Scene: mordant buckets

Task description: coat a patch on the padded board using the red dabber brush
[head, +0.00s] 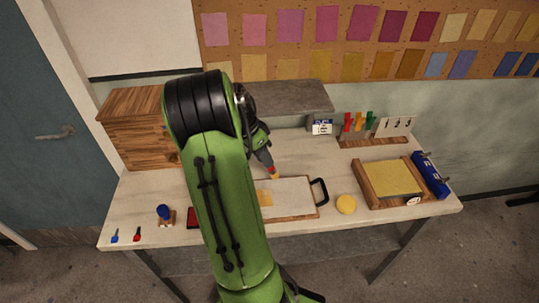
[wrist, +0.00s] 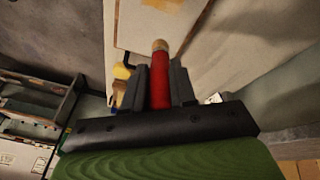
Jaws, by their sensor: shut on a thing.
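My gripper (head: 269,168) is shut on the red dabber brush (wrist: 160,82), whose red handle sits between the two dark fingers in the wrist view. The brush's tan rounded end (wrist: 160,45) points away from the fingers. In the head view the brush tip (head: 275,177) is near the far edge of the padded board (head: 297,203); I cannot tell whether it touches. The board is pale with a wooden edge and a black handle (head: 320,191) on its right. A yellow-tan patch (head: 265,198) shows on its left part, partly hidden by my arm.
A yellow round thing (head: 346,204) lies right of the board, then a wooden frame with a yellow sheet (head: 392,178) and a blue object (head: 430,174). Coloured upright items (head: 358,123) stand behind. A blue-topped item (head: 163,212) stands left. A wooden cabinet (head: 137,140) is back left.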

